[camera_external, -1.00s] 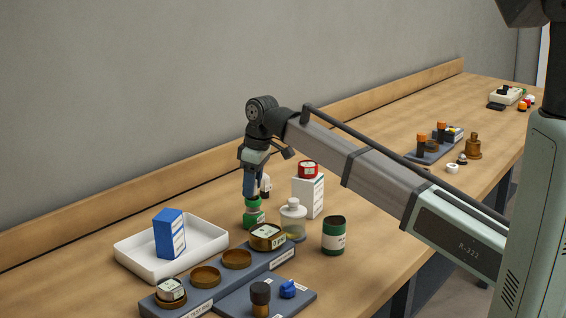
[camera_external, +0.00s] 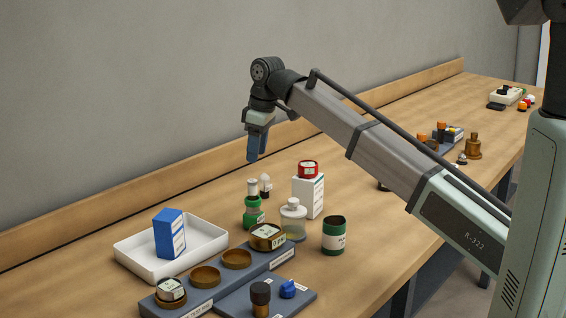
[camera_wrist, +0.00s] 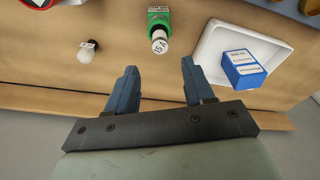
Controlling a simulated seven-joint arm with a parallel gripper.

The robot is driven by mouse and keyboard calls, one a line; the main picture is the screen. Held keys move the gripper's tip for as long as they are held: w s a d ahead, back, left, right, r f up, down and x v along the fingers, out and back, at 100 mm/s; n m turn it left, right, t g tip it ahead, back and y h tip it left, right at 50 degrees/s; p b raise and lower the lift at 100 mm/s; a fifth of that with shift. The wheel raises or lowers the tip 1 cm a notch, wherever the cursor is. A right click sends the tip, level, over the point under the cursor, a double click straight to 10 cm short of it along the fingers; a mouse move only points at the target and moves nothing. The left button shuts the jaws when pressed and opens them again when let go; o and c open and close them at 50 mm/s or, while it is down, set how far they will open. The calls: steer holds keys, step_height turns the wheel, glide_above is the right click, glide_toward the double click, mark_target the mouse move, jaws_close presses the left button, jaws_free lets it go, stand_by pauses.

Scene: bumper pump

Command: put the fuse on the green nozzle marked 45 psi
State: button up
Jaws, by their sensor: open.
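The green nozzle (camera_external: 253,215) stands upright on the bench, with a pale label low on its body. The fuse (camera_external: 252,188), a small whitish cylinder, stands upright on top of the nozzle. In the wrist view the fuse (camera_wrist: 159,42) shows dark lettering, with the green nozzle (camera_wrist: 160,18) behind it. My gripper (camera_external: 254,158) is above the fuse, apart from it. In the wrist view the two blue fingers of my gripper (camera_wrist: 158,72) are spread with nothing between them. The 45 psi marking is too small to read.
A white tray (camera_external: 127,254) holding a blue box (camera_external: 169,233) is left of the nozzle. A dark rack (camera_external: 215,284) is in front.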

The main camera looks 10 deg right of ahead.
steer(key=shift+d+r, duration=0.15)
steer(key=shift+r, duration=0.95)
